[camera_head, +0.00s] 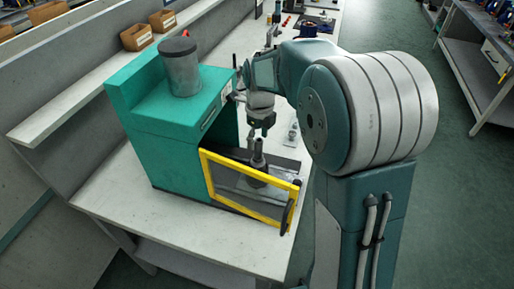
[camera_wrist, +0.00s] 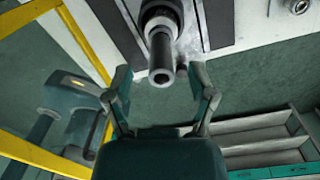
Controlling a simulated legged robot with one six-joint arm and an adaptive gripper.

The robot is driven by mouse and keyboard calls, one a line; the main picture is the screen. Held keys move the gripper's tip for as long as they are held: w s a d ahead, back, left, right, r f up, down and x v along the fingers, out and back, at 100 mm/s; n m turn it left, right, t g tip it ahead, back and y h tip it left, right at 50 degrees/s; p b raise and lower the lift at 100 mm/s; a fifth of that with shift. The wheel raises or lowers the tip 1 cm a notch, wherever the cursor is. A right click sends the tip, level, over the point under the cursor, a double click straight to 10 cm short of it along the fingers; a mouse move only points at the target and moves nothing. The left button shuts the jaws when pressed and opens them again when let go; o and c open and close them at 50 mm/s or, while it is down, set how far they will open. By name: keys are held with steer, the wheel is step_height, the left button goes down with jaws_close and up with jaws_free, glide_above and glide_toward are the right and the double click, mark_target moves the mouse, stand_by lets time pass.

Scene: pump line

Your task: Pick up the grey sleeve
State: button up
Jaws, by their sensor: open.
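The grey sleeve (camera_head: 258,158) stands upright on a dark round base behind the yellow-framed guard of the teal press. In the wrist view the grey sleeve (camera_wrist: 162,58) shows its open round end, with a darker collar at its far end. My gripper (camera_head: 259,133) is just above the sleeve in the head view. In the wrist view my gripper (camera_wrist: 160,73) is open, with one finger on each side of the sleeve's near end. Gaps show on both sides, and nothing is held.
The teal press (camera_head: 170,120) stands left of my gripper with a grey cylinder on top. Its yellow-framed guard (camera_head: 247,190) is in front of the sleeve. Small parts lie farther back on the pale bench (camera_head: 110,205). A shelf (camera_head: 120,70) with brown bins runs along the left.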

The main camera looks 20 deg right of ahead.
mark_target(258, 149)
step_height(258, 149, down, 4)
steer(key=shift+s+r, duration=0.1)
steer(key=shift+r, duration=0.1)
steer(key=shift+d+f, duration=0.1)
steer(key=shift+f, duration=0.4)
steer(key=c, duration=0.9)
steer(key=shift+r, duration=0.1)
steer(key=shift+r, duration=9)
